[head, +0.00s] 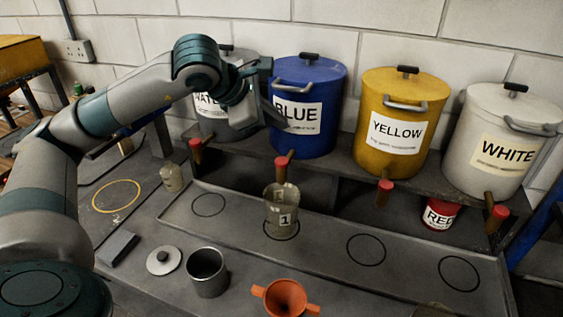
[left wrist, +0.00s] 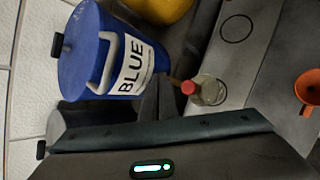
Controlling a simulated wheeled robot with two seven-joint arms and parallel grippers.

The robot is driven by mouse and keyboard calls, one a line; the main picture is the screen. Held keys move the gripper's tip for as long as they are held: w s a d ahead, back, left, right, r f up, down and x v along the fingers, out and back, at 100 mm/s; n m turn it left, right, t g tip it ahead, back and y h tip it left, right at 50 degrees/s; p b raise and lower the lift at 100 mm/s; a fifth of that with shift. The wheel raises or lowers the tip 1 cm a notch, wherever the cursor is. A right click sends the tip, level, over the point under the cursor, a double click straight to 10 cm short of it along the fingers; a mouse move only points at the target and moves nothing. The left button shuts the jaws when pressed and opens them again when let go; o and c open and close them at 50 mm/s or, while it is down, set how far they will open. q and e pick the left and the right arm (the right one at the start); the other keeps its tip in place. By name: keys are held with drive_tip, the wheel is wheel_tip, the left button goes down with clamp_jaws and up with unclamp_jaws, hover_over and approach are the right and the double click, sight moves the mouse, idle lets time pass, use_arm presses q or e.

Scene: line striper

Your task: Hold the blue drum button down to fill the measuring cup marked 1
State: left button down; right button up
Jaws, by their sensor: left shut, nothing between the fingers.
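The blue drum (head: 318,85) stands on the back shelf, labelled BLUE; it also shows in the left wrist view (left wrist: 90,55). Its spout has a red button (head: 282,161) on top, seen too in the left wrist view (left wrist: 189,87). The clear measuring cup marked 1 (head: 283,210) stands upright below that spout, on a ring in the tray; it also shows in the left wrist view (left wrist: 211,91). I see no blue liquid in it. My left gripper (head: 277,110) is shut and empty, in front of the blue drum's left side, above and apart from the button. My right gripper is out of view.
WATER (head: 222,115), yellow (head: 400,105) and white (head: 500,125) drums stand alongside. A red tin (head: 440,214) sits under the shelf. A small jar (head: 172,178), metal pot (head: 207,272), lid (head: 163,260), grey block (head: 118,248) and orange funnel (head: 285,298) are in front.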

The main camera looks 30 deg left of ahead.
use_arm(q)
drive_tip(key=b, duration=0.3)
hover_over(278, 163)
wheel_tip(278, 163, down, 6)
drive_tip(key=shift+a+f, duration=0.1)
drive_tip(key=shift+f+b, duration=0.55)
drive_tip(key=shift+b, duration=0.2)
idle(0.7)
idle(0.6)
drive_tip(key=shift+f+b, duration=0.15)
drive_tip(key=shift+b, duration=0.15)
drive_tip(key=shift+f+b, duration=0.25)
drive_tip(key=shift+b, duration=0.3)
